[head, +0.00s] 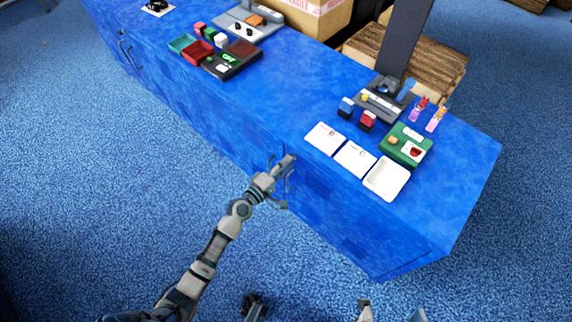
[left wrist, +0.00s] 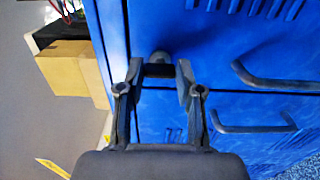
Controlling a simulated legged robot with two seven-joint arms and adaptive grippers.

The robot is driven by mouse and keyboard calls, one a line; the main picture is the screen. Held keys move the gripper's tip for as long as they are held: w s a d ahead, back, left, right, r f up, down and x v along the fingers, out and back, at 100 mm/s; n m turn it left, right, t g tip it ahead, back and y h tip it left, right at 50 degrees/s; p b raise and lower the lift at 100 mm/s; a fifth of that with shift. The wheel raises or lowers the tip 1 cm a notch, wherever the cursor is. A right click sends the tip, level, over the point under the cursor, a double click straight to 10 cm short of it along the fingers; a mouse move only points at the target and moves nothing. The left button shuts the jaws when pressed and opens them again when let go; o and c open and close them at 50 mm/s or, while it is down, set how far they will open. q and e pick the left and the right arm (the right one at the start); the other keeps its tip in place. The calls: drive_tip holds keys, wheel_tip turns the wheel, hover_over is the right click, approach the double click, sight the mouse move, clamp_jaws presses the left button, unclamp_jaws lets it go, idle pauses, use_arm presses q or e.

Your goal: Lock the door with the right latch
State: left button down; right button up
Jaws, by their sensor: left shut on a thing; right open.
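My left gripper (head: 281,170) is at the front face of the long blue counter (head: 300,215). In the left wrist view its two fingers are shut on a small dark latch piece (left wrist: 158,71), one finger on each side. A grey round knob (left wrist: 158,56) shows just behind the piece. The latch is beside a seam in the blue cabinet front (left wrist: 210,60). Two dark bar handles (left wrist: 277,80) are to its right. In the head view the latch is too small to make out. My right gripper (head: 391,312) seems to be at the bottom edge, open and mostly cut off.
The counter top holds white trays (head: 387,179), a green box (head: 405,146), a dark machine (head: 382,101) and dark red and teal trays (head: 198,52). A cardboard box (head: 305,18) stands behind. The blue carpet (head: 130,190) before the counter is clear.

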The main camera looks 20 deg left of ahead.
use_arm(q)
drive_tip(key=shift+a, duration=0.25)
drive_tip(key=c, duration=1.1)
unclamp_jaws()
drive_tip(key=o, duration=0.3)
drive_tip(key=shift+f, duration=0.1)
drive_tip(key=shift+o, duration=0.2)
drive_tip(key=v, duration=1.2)
drive_tip(key=shift+w, duration=0.1)
